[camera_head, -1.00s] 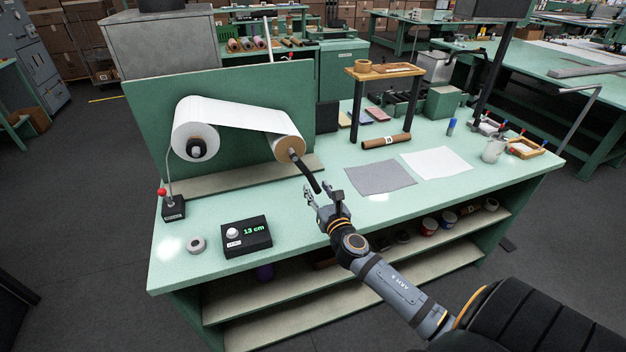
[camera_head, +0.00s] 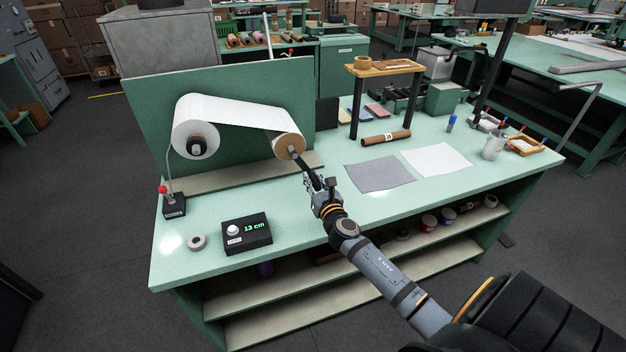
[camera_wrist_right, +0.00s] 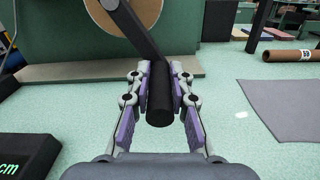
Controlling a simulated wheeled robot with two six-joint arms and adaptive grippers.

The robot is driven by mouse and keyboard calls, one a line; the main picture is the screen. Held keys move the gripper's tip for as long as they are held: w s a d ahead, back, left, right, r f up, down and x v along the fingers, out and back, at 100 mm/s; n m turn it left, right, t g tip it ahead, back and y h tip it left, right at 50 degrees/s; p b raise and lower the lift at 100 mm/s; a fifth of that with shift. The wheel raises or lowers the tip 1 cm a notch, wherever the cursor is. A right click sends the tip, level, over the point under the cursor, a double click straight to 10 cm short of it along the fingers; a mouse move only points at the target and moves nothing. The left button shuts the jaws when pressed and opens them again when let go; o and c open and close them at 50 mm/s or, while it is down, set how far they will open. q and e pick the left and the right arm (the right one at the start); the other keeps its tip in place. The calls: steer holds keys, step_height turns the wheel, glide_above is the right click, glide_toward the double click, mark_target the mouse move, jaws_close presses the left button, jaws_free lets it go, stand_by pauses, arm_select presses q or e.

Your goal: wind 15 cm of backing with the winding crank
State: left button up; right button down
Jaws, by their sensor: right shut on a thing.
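The winding crank (camera_head: 301,161) is a black arm on the front of the right-hand roll (camera_head: 288,146). Its dark handle (camera_wrist_right: 160,97) stands between the fingers in the right wrist view. My right gripper (camera_head: 318,186) is shut on this handle, with a finger on each side. White backing (camera_head: 240,113) stretches from the large left roll (camera_head: 195,136) to the right-hand roll. The black counter box (camera_head: 247,235) shows "13 cm" in green. My left gripper is not in view.
A black box with a red-tipped lever (camera_head: 173,205) stands at the left, near a small grey ring (camera_head: 197,242). Grey (camera_head: 380,175) and white (camera_head: 437,160) sheets lie to the right. A wooden shelf (camera_head: 385,67) on black posts rises behind. The front middle of the bench is clear.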

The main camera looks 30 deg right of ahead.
steer(key=m, duration=0.1)
steer(key=a+m, duration=0.1)
steer(key=a+f+m+b, duration=0.1)
steer(key=shift+w+f, duration=0.1)
steer(key=shift+w, duration=0.15)
steer(key=shift+w+a+m, duration=0.15)
steer(key=shift+a+m, duration=0.4)
steer(key=shift+m, duration=0.25)
steer(key=c, duration=1.2)
jaws_free()
steer(key=v, duration=1.2)
steer(key=shift+d, duration=0.1)
